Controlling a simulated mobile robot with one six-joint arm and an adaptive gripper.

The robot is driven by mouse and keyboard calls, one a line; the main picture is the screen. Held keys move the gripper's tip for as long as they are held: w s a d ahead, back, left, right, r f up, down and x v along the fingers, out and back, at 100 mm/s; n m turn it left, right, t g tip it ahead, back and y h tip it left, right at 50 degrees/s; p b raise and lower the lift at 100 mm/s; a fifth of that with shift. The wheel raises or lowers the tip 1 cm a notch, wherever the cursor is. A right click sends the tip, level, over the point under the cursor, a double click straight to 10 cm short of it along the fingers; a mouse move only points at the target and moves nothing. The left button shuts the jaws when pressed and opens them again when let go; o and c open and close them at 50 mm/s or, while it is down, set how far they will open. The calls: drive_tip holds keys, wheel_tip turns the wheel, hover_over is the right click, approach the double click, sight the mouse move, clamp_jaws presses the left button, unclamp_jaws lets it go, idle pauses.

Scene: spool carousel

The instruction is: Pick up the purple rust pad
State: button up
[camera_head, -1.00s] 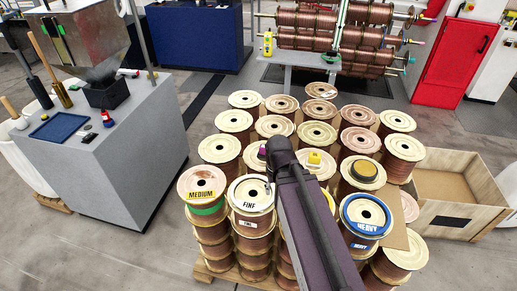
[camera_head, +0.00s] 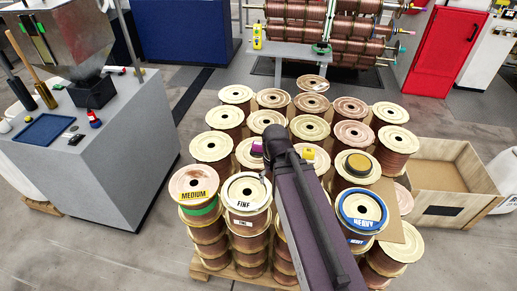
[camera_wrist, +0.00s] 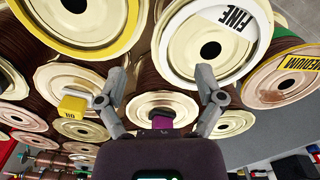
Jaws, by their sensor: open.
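The purple rust pad (camera_head: 257,149) is a small purple block on top of a cream-flanged copper spool in the middle of the stack. In the head view my arm partly hides the spool around it. In the wrist view the pad (camera_wrist: 159,121) shows low in the middle, partly cut off by my gripper's body. My gripper (camera_wrist: 160,84) is open, with its two fingers spread to either side of the pad's line and nothing between the tips. The gripper's fingers are mostly hidden behind my arm in the head view.
Closely packed spools surround the pad. A yellow block (camera_head: 308,153) lies on a neighbouring spool, and a dark round disc (camera_head: 358,164) sits farther right. Front spools carry MEDIUM, FINE and HEAVY labels. An open wooden crate (camera_head: 482,172) stands right, a grey workbench (camera_head: 128,150) left.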

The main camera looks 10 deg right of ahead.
sight(258, 143)
drive_tip(key=w+r+n+p, duration=0.2)
drive_tip(key=w+n, duration=0.4)
drive_tip(key=w, duration=0.5)
drive_tip(key=w+r+n+p, duration=0.3)
drive_tip(key=w+n, duration=0.4)
drive_tip(key=w, duration=0.5)
drive_tip(key=shift+w+r+p, duration=0.2)
drive_tip(key=shift+r+p, duration=0.1)
drive_tip(key=shift+r, duration=0.1)
drive_tip(key=shift+f, duration=0.2)
wheel_tip(258, 143, down, 8)
drive_tip(key=b, duration=0.8)
drive_tip(key=shift+f+b, duration=0.15)
drive_tip(key=shift+b, duration=0.2)
drive_tip(key=shift+f+b, duration=2.6)
clamp_jaws()
